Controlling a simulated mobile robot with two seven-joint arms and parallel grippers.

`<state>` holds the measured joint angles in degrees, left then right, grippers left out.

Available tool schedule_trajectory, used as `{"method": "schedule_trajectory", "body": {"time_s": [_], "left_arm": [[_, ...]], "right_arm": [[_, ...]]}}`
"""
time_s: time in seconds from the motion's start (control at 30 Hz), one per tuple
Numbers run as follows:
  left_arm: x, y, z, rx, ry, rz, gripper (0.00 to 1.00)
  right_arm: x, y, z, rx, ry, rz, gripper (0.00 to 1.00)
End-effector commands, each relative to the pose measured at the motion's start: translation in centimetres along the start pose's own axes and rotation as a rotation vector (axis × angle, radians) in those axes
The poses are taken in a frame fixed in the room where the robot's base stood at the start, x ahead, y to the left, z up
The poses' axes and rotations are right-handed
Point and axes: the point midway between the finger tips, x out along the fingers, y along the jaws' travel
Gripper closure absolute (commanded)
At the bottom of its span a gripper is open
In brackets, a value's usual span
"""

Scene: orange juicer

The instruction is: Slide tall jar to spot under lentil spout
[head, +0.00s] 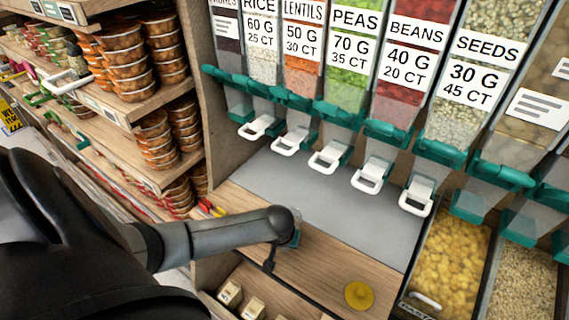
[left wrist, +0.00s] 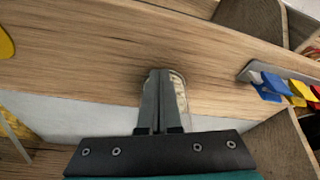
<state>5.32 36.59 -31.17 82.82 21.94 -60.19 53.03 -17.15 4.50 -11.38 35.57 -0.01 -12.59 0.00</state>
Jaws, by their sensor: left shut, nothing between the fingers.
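My left gripper (head: 270,262) hangs low over the wooden front strip of the counter in the head view, partly hidden by its own wrist. In the left wrist view its fingers (left wrist: 158,75) are shut together with nothing between them. A clear, rounded thing, seemingly the tall jar (left wrist: 181,98), shows just beside and behind the fingers. Whether they touch it I cannot tell. In the head view my wrist mostly hides it. The lentil spout (head: 291,141), with a white handle, is farther back above the grey counter top (head: 320,205). My right gripper is not in view.
A yellow round lid (head: 359,294) lies on the wooden strip (head: 335,270) to the right. Other spouts flank the lentil one. Stocked shelves (head: 150,100) stand left. Colourful-handled tools (left wrist: 285,88) lie near the strip's end. The grey top looks clear.

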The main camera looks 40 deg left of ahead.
Motion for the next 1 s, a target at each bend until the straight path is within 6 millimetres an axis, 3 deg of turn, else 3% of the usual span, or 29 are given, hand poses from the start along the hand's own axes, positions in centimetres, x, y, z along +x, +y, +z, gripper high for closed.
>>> {"method": "schedule_trajectory", "body": {"time_s": [0.23,0.7,1.0], "left_arm": [[0.6,0.0,-1.6,-0.004,0.003,-0.001,1.00],[3.4,0.1,-10.1,-0.003,0.003,0.000,1.00],[3.4,0.0,-11.4,0.000,0.000,0.000,1.00]], "right_arm": [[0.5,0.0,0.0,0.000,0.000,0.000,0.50],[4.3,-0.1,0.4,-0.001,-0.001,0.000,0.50],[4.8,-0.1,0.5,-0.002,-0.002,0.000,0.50]]}}
